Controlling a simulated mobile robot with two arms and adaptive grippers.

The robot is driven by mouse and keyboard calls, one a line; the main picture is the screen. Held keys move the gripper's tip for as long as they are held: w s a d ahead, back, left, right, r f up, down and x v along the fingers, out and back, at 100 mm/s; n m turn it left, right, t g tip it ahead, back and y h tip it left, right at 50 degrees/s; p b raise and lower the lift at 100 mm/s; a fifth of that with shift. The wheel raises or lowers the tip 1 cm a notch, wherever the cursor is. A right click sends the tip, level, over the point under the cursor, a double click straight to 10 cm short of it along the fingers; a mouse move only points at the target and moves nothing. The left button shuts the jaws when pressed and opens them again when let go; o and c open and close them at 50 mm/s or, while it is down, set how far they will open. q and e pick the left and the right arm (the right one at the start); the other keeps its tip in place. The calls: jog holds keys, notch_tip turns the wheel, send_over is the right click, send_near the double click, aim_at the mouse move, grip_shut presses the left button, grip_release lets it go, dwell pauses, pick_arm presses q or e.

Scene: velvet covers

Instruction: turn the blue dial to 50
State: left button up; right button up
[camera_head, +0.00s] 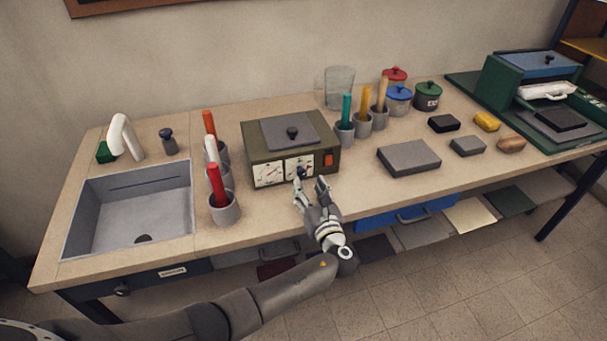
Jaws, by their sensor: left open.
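An olive-green box (262,150) with a grey top plate and black knob stands on the bench. Its front has a left white scale plate (267,175), a right white scale plate (293,163) and a red switch (328,160). A small dark bluish part shows at the right plate, by my fingertip; I cannot tell whether it is the blue dial or read its setting. My left gripper (311,184) is open in front of the right plate, its fingers pointing at the box. I cannot tell whether it touches. My right gripper is not in view.
Grey cups with red and white sticks (224,208) stand left of the box, near a sink (76,215). More cups with coloured sticks (344,132) stand to its right. A grey block (409,158) lies farther right. Bare bench lies in front of the box.

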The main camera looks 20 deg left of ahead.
aim_at(303, 175)
pick_arm(q)
jog(key=x, duration=0.5)
jog(key=shift+f, duration=0.1)
jog(key=shift+w, duration=0.1)
jog(key=shift+a, duration=0.1)
jog(key=c, duration=1)
jog(key=shift+c, duration=0.2)
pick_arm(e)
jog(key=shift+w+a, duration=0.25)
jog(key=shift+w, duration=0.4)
pick_arm(q)
jog(key=shift+f, duration=0.1)
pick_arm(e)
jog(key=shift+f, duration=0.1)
